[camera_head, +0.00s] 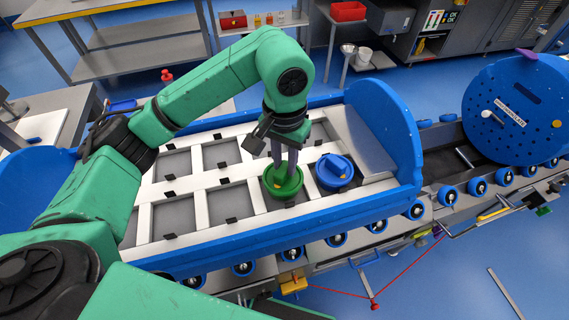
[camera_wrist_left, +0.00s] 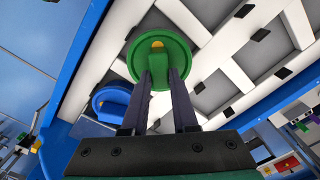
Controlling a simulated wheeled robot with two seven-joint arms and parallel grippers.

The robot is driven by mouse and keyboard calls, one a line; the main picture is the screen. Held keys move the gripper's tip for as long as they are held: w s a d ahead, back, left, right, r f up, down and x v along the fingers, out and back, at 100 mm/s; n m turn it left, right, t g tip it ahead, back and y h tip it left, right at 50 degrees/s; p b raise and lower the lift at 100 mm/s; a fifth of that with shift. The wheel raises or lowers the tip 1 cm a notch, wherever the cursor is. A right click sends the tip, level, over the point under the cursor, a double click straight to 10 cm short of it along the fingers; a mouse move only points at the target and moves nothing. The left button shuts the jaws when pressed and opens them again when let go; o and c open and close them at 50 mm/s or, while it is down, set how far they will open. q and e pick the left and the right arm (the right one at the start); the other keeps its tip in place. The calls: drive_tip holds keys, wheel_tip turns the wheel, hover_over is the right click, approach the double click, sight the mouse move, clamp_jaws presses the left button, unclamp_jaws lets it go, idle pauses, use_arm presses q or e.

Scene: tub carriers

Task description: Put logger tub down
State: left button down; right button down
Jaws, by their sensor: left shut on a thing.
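A round green tub (camera_head: 282,187) with a raised grip and a small yellow spot is between the fingers of my left gripper (camera_head: 285,168). The gripper is shut on the grip of its lid. The green tub also shows in the wrist view (camera_wrist_left: 163,58), with the fingers on its grip. It is over or in a front-row compartment of the white-framed carrier (camera_head: 200,205); I cannot tell whether it touches the bottom. A blue tub (camera_head: 335,171) sits to its right in the same carrier. It also shows in the left wrist view (camera_wrist_left: 110,103). My right gripper is out of view.
The carrier has blue end walls (camera_head: 385,125) and several bare compartments left of the green tub. A roller conveyor (camera_head: 450,190) runs along the front and right. A large blue disc-shaped end (camera_head: 515,108) stands on it at right. Steel shelves (camera_head: 140,45) stand behind.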

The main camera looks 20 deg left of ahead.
sight(285, 167)
use_arm(q)
drive_tip(key=shift+s+d+f, duration=0.1)
drive_tip(key=shift+s+f, duration=0.1)
drive_tip(key=shift+f, duration=0.5)
drive_tip(key=c, duration=0.7)
unclamp_jaws()
drive_tip(key=shift+w, duration=0.1)
wheel_tip(285, 167, up, 12)
drive_tip(key=shift+r, duration=0.1)
